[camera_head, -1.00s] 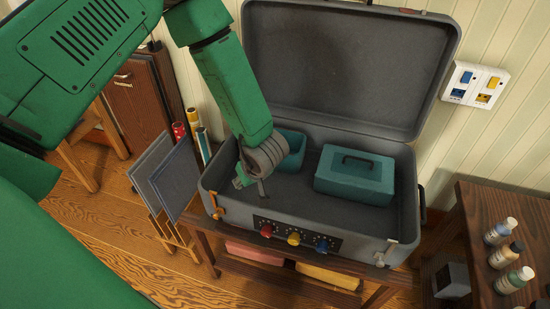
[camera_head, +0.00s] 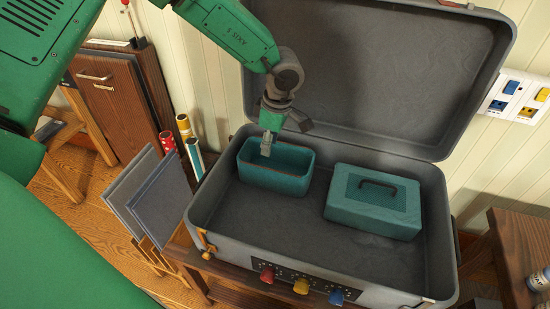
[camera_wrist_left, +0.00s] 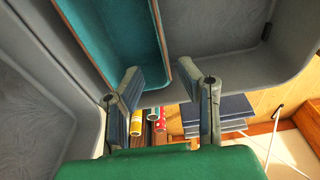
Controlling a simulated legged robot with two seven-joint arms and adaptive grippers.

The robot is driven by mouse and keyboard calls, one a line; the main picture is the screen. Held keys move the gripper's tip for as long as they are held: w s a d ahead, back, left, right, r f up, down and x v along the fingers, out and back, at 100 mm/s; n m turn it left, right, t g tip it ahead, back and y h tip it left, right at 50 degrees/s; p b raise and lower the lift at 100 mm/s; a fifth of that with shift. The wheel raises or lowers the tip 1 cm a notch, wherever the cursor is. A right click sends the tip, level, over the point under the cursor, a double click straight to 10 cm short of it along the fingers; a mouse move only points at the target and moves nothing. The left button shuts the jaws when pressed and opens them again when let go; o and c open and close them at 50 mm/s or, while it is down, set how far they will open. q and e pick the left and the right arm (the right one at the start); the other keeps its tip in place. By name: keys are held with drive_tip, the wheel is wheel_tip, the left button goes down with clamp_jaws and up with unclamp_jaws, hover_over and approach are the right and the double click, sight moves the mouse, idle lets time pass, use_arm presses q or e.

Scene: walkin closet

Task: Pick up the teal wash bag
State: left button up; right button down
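Two teal things lie in the open grey suitcase (camera_head: 290,222). A teal lidded case (camera_head: 376,202) with a dark handle sits on the right. An open-topped teal container (camera_head: 276,178) stands at the back left; it also shows in the left wrist view (camera_wrist_left: 118,38). I cannot tell for certain which is the wash bag. My left gripper (camera_head: 267,146) points down at the open container's back rim. In the left wrist view my left gripper (camera_wrist_left: 163,78) has its fingers spread, with the container's rim beyond the gap and nothing held. Contact is unclear. My right gripper is out of view.
The suitcase's raised lid (camera_head: 370,70) stands close behind my gripper. Coloured knobs (camera_head: 301,286) line its front. Grey panels (camera_head: 150,195) and upright rolls (camera_head: 180,140) stand to the left. A dark wooden table (camera_head: 525,250) is at right. The suitcase floor in front is bare.

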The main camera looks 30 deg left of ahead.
use_arm(q)
drive_tip(key=f, duration=0.2)
drive_tip(key=b, duration=0.3)
approach(266, 187)
drive_tip(key=shift+w+a+r, duration=0.1)
drive_tip(key=shift+w+a, duration=0.1)
drive_tip(key=shift+w, duration=0.15)
drive_tip(key=shift+a+f, duration=0.55)
drive_tip(key=f+b, duration=0.1)
drive_tip(key=f, duration=0.1)
drive_tip(key=d+f+b, duration=0.1)
drive_tip(key=f, duration=0.1)
drive_tip(key=shift+s+f, duration=0.2)
drive_tip(key=shift+d, duration=0.25)
drive_tip(key=shift+a, duration=0.3)
drive_tip(key=c, duration=0.6)
drive_tip(key=shift+a+f, duration=0.15)
drive_tip(key=shift+a, duration=0.15)
clamp_jaws()
drive_tip(key=shift+d, duration=0.1)
